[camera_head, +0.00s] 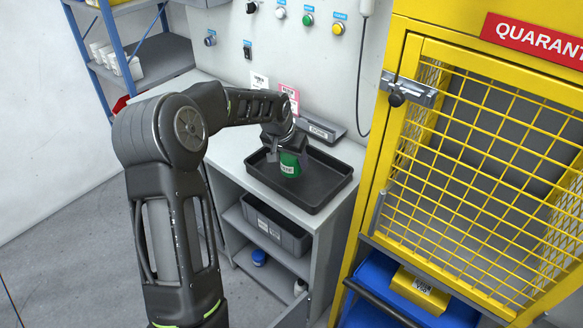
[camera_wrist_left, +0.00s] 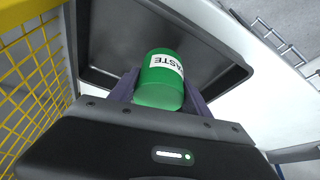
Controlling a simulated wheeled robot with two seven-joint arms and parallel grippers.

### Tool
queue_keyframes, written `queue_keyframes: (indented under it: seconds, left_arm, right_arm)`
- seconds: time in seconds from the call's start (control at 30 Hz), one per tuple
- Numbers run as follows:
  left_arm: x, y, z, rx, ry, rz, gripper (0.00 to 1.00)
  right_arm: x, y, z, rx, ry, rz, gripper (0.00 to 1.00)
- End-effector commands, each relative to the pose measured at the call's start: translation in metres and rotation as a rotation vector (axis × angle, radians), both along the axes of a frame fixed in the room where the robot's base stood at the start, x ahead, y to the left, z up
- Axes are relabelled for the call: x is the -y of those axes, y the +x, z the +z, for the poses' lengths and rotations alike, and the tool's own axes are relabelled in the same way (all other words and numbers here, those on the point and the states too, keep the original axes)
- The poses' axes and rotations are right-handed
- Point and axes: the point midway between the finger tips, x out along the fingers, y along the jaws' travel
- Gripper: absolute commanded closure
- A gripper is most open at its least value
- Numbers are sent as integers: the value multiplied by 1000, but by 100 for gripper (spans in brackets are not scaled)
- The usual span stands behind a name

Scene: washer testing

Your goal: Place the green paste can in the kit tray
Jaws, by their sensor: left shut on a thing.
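The green paste can (camera_head: 290,164) with a white label is at the black kit tray (camera_head: 318,199) on the workbench. My left gripper (camera_head: 280,153) is shut on the can from above. In the left wrist view the green can (camera_wrist_left: 160,92) sits between the two fingers, its label reading "ASTE", with the tray (camera_wrist_left: 110,35) behind it. The can is over the inside of the tray. I cannot tell whether its base touches the tray floor. My right gripper is not in view.
A yellow mesh quarantine cage (camera_head: 480,150) stands close on the right of the bench. A grey holder (camera_head: 322,128) lies behind the tray, against the button panel (camera_head: 290,45). A grey bin (camera_head: 275,225) is on the shelf below. The tray's right part is clear.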

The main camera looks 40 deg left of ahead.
Motion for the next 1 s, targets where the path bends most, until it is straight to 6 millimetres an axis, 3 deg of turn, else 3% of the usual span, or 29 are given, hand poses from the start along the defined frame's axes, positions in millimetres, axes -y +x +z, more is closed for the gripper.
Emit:
queue_keyframes:
  seconds: [0.13, 0.4, 0.77, 0.8, 1.0]
  left_arm:
    - [0, 0, -6, -2, -1, 0, 94]
    - [0, 0, -36, 0, -1, -1, 94]
    - [0, 0, -41, 1, 0, 0, 94]
    - [0, 0, -40, 0, 0, 0, 42]
    - [0, 0, -40, 0, -1, 0, 26]
  right_arm:
    - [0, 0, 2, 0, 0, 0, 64]
    - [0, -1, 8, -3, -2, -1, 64]
    - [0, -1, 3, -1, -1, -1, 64]
    - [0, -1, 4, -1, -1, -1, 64]
    - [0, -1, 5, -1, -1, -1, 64]
